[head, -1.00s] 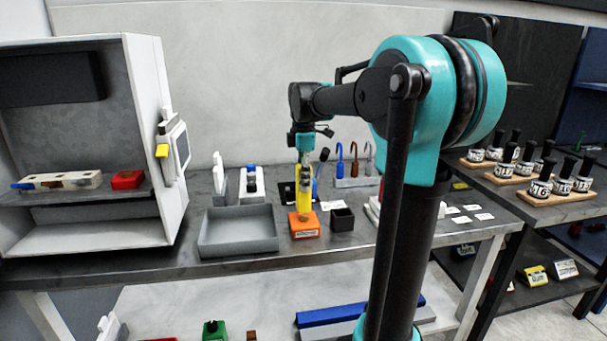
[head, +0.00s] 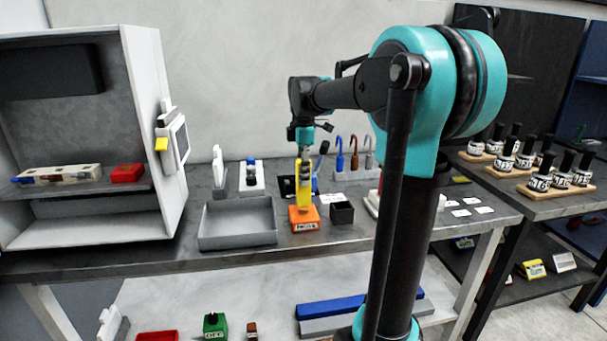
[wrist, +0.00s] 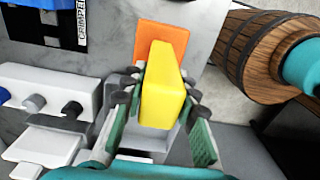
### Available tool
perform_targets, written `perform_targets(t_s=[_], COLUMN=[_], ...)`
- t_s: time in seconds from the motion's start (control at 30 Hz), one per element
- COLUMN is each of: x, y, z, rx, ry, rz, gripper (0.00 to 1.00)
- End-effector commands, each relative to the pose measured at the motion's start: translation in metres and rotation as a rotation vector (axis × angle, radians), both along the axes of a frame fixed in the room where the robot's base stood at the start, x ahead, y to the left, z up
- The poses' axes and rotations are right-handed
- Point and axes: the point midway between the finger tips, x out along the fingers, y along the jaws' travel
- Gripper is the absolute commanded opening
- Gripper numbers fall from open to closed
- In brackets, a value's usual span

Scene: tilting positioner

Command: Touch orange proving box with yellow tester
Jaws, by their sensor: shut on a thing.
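The yellow tester (head: 303,190) is upright in my gripper (head: 304,168), directly above the orange proving box (head: 304,224) on the bench. In the head view the tester's lower end meets the top of the box in the picture; I cannot tell whether they touch. In the wrist view my gripper (wrist: 160,90) has its fingers on both sides of the yellow tester (wrist: 164,84). The orange proving box (wrist: 154,32) shows behind the tester, which hides part of it.
A grey tray (head: 237,241) stands just left of the box, and a small black open box (head: 342,214) just right. Hooked tools (head: 354,155) stand in a rack behind. A wooden barrel shape (wrist: 250,50) is at the right in the wrist view.

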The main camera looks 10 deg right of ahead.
Motion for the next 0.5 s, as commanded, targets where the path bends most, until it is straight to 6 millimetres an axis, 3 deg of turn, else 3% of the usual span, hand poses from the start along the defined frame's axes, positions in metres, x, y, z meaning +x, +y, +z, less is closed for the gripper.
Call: perform_targets(t_s=[0.5], x=[0.0002], y=[0.0000], z=[-0.0055], rx=[0.000], ry=[0.000], rz=[0.000], gripper=[0.00])
